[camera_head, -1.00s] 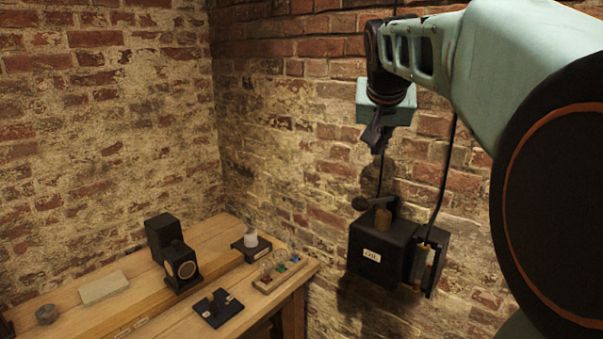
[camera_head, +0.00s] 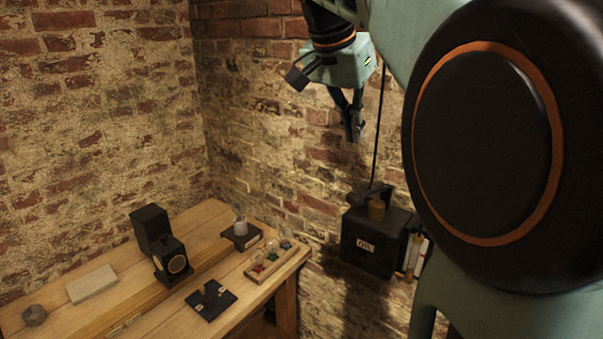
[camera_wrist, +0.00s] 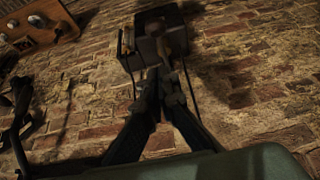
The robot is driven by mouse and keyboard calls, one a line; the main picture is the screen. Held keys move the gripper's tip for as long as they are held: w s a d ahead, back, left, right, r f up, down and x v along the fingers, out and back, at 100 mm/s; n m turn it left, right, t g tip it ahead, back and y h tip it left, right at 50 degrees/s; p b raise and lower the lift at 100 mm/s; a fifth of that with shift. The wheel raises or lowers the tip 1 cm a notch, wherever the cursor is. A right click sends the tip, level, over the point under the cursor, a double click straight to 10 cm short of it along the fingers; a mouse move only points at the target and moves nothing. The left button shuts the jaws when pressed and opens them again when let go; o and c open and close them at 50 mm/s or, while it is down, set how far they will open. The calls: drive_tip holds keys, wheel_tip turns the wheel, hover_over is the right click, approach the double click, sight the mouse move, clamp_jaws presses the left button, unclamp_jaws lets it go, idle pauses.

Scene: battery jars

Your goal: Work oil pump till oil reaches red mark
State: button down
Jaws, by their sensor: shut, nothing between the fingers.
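The oil pump is a black box (camera_head: 374,243) with a white "OIL" label, fixed to the brick wall right of the bench. A dark lever with a round knob (camera_head: 357,198) and a brass-coloured cap (camera_head: 377,210) are on its top. A sight gauge (camera_head: 415,255) is on its right side, partly hidden by my arm; its oil level and red mark are too small to tell. My gripper (camera_head: 354,138) is shut and empty, pointing down above the pump and apart from it. In the wrist view the fingers (camera_wrist: 160,75) meet below the pump box (camera_wrist: 160,20).
A wooden bench (camera_head: 100,300) stands at the left with a black device (camera_head: 160,243), a grey block (camera_head: 91,284), a round stone-like piece (camera_head: 34,315), a black plate (camera_head: 210,299) and a tray of coloured pieces (camera_head: 270,260). A dark cable (camera_head: 379,120) hangs above the pump.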

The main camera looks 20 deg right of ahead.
hover_over(354, 194)
drive_tip(key=d, duration=0.1)
drive_tip(key=f, duration=0.7)
drive_tip(key=shift+w+f, duration=0.2)
drive_tip(key=shift+f, duration=0.15)
drive_tip(key=f, duration=0.3)
drive_tip(key=shift+s+a+p, duration=0.1)
drive_tip(key=shift+a+p, duration=0.15)
drive_tip(key=shift+p, duration=0.05)
drive_tip(key=shift+s+a+f, duration=0.1)
drive_tip(key=shift+a+f, duration=0.05)
drive_tip(key=shift+f, duration=0.5)
drive_tip(key=shift+f, duration=0.1)
